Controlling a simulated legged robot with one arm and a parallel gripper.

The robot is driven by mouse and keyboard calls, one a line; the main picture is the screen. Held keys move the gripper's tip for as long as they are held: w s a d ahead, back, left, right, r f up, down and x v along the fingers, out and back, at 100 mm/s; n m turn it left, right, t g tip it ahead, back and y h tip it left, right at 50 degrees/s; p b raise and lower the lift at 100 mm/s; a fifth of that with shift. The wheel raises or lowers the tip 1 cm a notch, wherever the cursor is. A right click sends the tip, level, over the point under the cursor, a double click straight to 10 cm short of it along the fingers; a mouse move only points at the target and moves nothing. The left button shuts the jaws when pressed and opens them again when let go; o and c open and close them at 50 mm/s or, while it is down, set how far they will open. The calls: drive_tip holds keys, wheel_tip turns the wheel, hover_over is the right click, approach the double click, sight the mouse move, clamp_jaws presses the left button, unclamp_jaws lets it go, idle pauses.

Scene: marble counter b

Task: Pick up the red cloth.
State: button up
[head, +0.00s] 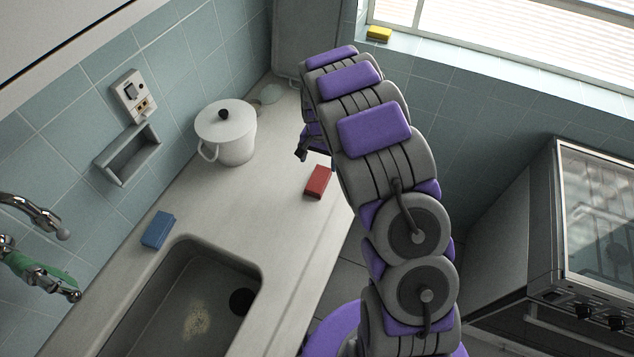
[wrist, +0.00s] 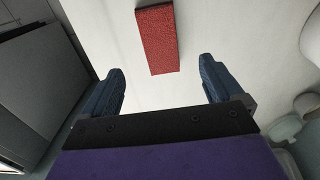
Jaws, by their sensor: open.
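The red cloth (head: 318,182) looks like a small red block-shaped piece lying on the pale counter, near the counter's right edge. In the wrist view the red cloth (wrist: 157,39) lies beyond the fingertips, roughly centred between them. My gripper (wrist: 160,82) is open and empty, with its two dark blue fingers spread wider than the cloth. In the head view my gripper (head: 303,152) hangs above the counter, just up and left of the cloth. My arm hides part of the gripper there.
A white lidded pot (head: 226,135) stands left of my gripper. A blue sponge (head: 158,230) lies by the sink (head: 165,310). A yellow sponge (head: 379,33) sits on the window sill. An oven (head: 590,230) stands at right. The counter around the cloth is clear.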

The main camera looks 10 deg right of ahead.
hover_over(318, 178)
drive_tip(key=f, duration=0.4)
drive_tip(key=shift+d+f+b, duration=0.15)
drive_tip(key=shift+d+b, duration=0.15)
drive_tip(key=shift+d, duration=0.1)
drive_tip(key=shift+a+f, duration=0.25)
drive_tip(key=shift+f, duration=0.15)
wheel_tip(318, 178, down, 4)
drive_tip(key=shift+w+a+f+b, duration=0.1)
drive_tip(key=shift+f+b, duration=0.1)
drive_tip(key=shift+b, duration=0.5)
drive_tip(key=shift+f, duration=0.1)
drive_tip(key=shift+d, duration=0.2)
drive_tip(key=shift+a, duration=0.2)
drive_tip(key=c, duration=1.1)
drive_tip(key=shift+c, duration=0.2)
